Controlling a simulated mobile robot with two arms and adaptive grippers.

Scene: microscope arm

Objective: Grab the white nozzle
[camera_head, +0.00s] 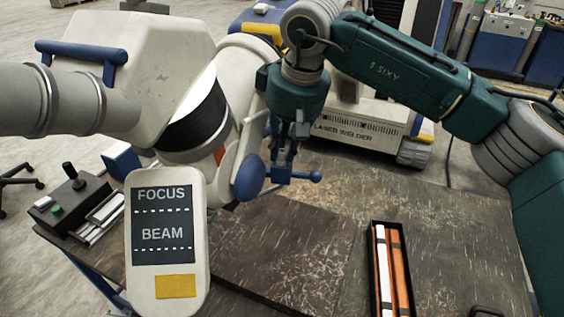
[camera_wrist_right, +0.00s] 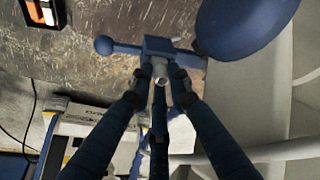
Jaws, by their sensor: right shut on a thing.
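A long white piece (camera_head: 383,265), which may be the white nozzle, lies beside an orange piece (camera_head: 400,268) in a narrow black case (camera_head: 376,295) on the table. Their ends also show at the top left of the right wrist view (camera_wrist_right: 36,12). My right gripper (camera_head: 283,168) is away from the case, up at the microscope arm. Its dark blue fingers (camera_wrist_right: 160,85) are shut on a blue clamp handle (camera_wrist_right: 128,48) with a ball end. A small pale grey cylinder (camera_wrist_right: 161,72) shows between the fingertips. My left gripper is in neither view.
The big white laser welder arm (camera_head: 125,75) fills the left, with its FOCUS/BEAM panel (camera_head: 165,240) hanging in front. A blue rounded cap (camera_head: 250,178) is close left of my right gripper. The dark table (camera_head: 290,250) is clear between panel and case.

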